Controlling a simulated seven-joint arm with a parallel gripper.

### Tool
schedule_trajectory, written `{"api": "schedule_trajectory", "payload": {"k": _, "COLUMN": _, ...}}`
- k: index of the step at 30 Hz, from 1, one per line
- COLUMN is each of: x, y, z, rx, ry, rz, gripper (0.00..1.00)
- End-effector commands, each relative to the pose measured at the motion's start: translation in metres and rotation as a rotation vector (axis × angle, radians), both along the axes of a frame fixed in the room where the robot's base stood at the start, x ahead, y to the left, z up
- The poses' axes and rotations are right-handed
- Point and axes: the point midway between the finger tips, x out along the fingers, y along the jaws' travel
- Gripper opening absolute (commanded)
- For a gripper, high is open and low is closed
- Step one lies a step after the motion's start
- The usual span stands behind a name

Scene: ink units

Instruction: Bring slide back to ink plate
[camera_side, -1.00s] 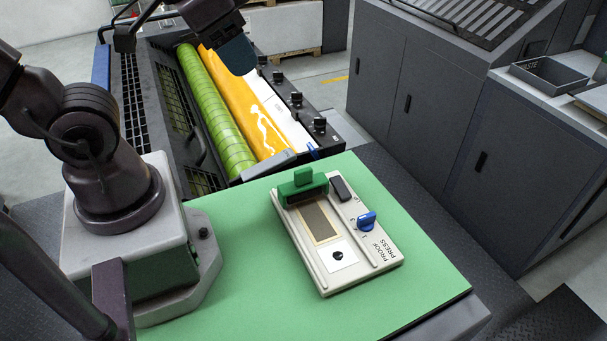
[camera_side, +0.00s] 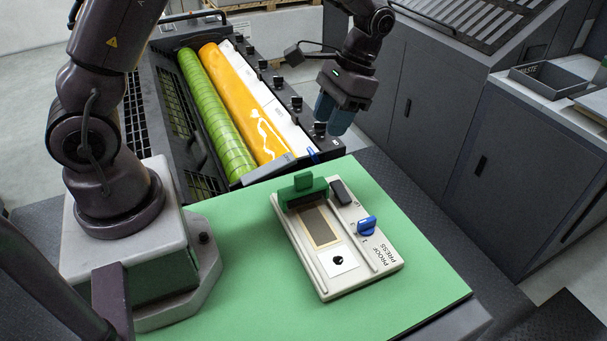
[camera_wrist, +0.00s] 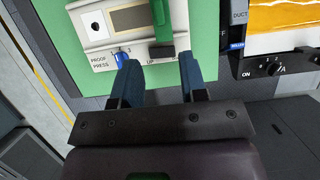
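The green slide (camera_side: 304,190), with an upright tab, sits across the far end of the cream proof press (camera_side: 385,262). The ink plate (camera_side: 319,224) is the framed brown rectangle in front of it, with the slide at its far edge. In the wrist view the slide (camera_wrist: 162,22) stands beside the ink plate (camera_wrist: 128,20). My gripper (camera_side: 335,122) hangs in the air beyond the far right corner of the press, apart from the slide. In the wrist view my gripper (camera_wrist: 160,80) shows two blue fingers spread with an empty gap, below the slide.
A blue knob (camera_side: 366,225) and a black block (camera_side: 341,192) stand on the press's right side. A white card with a black dot (camera_side: 338,261) lies nearest. The green and orange rollers (camera_side: 236,105) lie behind. The green mat (camera_side: 240,285) is clear around the press.

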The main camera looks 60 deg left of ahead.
Motion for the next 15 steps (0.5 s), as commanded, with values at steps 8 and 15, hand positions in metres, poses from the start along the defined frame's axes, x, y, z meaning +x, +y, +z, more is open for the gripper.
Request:
{"api": "schedule_trajectory", "payload": {"k": 8, "x": -0.019, "y": 0.000, "z": -0.035, "rx": -0.002, "ry": 0.020, "rz": -0.002, "gripper": 0.39}}
{"api": "schedule_trajectory", "payload": {"k": 15, "x": -0.038, "y": 0.001, "z": -0.081, "rx": -0.001, "ry": 0.019, "rz": -0.001, "gripper": 0.39}}
